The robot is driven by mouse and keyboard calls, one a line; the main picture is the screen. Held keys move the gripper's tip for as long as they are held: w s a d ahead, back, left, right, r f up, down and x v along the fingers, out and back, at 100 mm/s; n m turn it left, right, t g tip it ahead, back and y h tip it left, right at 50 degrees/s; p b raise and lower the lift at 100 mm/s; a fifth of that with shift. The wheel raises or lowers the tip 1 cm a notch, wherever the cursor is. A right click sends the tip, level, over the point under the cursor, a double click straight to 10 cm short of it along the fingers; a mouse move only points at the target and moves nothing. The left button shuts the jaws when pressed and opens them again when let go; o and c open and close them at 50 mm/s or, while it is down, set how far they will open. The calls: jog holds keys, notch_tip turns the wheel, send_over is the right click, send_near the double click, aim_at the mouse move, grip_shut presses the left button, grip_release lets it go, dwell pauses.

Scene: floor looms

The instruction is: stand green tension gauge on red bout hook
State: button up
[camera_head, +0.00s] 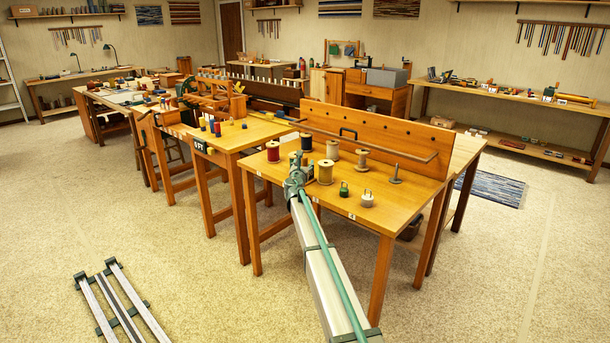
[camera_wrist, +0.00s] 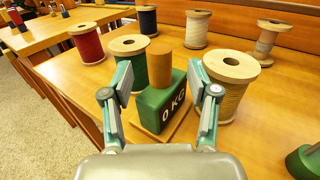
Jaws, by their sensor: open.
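The green tension gauge (camera_wrist: 158,108) is a green block marked "0 KG" with an orange-brown cylinder on top, standing upright in the wrist view. A light wooden edge shows at its foot. My gripper (camera_wrist: 160,84) is open, with one finger on each side of the gauge; I cannot tell whether either touches it. In the head view my gripper (camera_head: 297,172) is over the front left of the near table, and the gauge is hidden or too small to tell there. I cannot make out a red bout hook for certain in either view.
A small green item (camera_head: 344,189) and a white item (camera_head: 367,198) stand to the right. An upright back board (camera_head: 400,145) closes the rear.

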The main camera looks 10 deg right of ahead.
aim_at(304, 161)
jog(key=x, duration=0.4)
jog(key=shift+w, duration=0.15)
grip_shut()
